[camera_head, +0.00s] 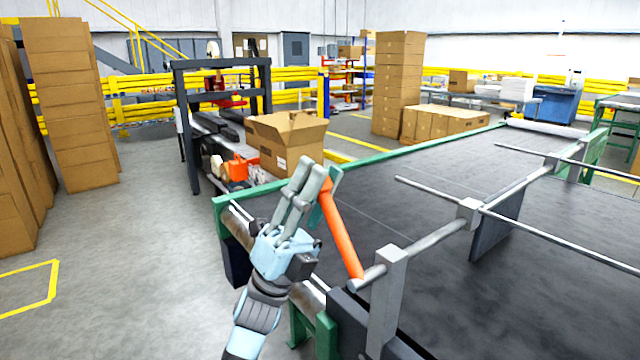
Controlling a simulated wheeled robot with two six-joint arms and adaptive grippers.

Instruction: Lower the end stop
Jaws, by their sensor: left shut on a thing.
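An orange lever (343,235) rises from the near end of a grey cross shaft (428,245), leaning up and left. My left gripper (312,183) is at the lever's upper end, with its fingers shut on it; the exact contact is partly hidden by the fingers. The shaft runs over the dark belt table (410,180) toward the back right. A dark flat plate (497,232), which looks like part of the end stop, hangs below the shaft near a clamp block (470,212). My right gripper is not in view.
A grey post (385,300) carries the shaft's near end. Thin rods (560,240) cross above the belt. A green rail (400,153) edges the table. An open carton (285,140) stands behind the gripper.

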